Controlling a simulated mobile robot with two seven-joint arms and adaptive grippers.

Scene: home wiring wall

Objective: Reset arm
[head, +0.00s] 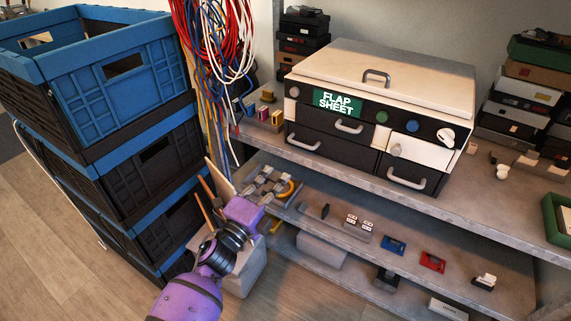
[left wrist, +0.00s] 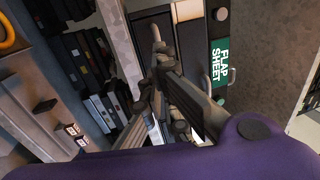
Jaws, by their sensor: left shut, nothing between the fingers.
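My left arm comes in from the bottom of the head view, purple with dark joint rings. My left gripper (head: 272,182) is shut and empty, in front of the lower shelf and left of the flap-sheet box. In the left wrist view the grey fingers of this gripper (left wrist: 157,55) are together, with nothing visible held between them. The white and black box with a green "FLAP SHEET" label (head: 338,102) stands on the upper shelf; its label also shows in the left wrist view (left wrist: 220,65). My right gripper is not in view.
Stacked blue and black crates (head: 150,70) stand close on the left. Red, white, blue and yellow cables (head: 215,40) hang above the gripper. The lower shelf (head: 335,245) holds small parts, including a blue module (head: 394,245) and a red module (head: 432,262). Wooden floor is open at bottom left.

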